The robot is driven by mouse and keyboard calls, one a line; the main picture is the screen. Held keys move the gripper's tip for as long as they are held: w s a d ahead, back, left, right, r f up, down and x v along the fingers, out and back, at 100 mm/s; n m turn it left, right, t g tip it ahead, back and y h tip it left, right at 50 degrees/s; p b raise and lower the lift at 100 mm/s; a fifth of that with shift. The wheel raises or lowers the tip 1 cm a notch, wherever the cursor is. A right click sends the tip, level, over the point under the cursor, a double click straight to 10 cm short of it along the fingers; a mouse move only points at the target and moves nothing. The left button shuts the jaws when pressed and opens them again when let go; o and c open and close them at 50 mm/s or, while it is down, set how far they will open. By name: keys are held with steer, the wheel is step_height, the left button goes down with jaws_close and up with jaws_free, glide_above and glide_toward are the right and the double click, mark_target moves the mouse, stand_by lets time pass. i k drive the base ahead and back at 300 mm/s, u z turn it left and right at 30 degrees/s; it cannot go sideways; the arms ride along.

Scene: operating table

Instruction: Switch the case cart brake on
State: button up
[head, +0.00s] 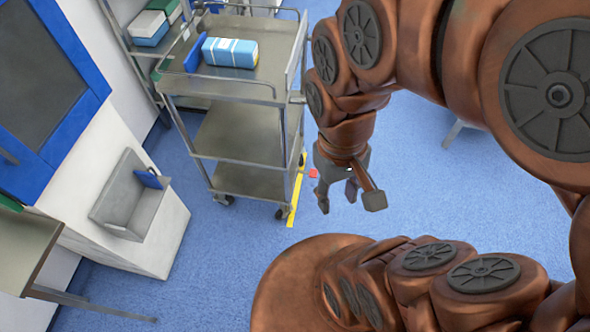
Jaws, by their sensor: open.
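The case cart (235,133) is a steel trolley with several shelves and castor wheels, standing left of centre in the head view. A small red part (313,173) shows low by the cart's right side, next to a yellow strip on the floor; it may be the brake pedal, but it is too small to tell its position. My gripper (337,199) points down, open and empty, to the right of the cart and close to the red part in the picture. The gripper and wrist may hide part of the area around it.
A blue-and-white pack (230,52) lies on the cart's top shelf beside a blue panel. A steel rack (120,25) stands behind, and a white wall unit with a grey bin (118,205) is at left. Blue floor (230,270) is clear in front of the cart.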

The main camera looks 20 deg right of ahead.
mark_target(312, 172)
steer(key=u, duration=1.1)
steer(key=k, duration=1.15)
steer(key=z, duration=1.2)
steer(key=i, duration=0.5)
steer(key=k, duration=0.65)
steer(key=u, duration=0.6)
steer(key=i, duration=1.4)
steer(key=z, duration=0.25)
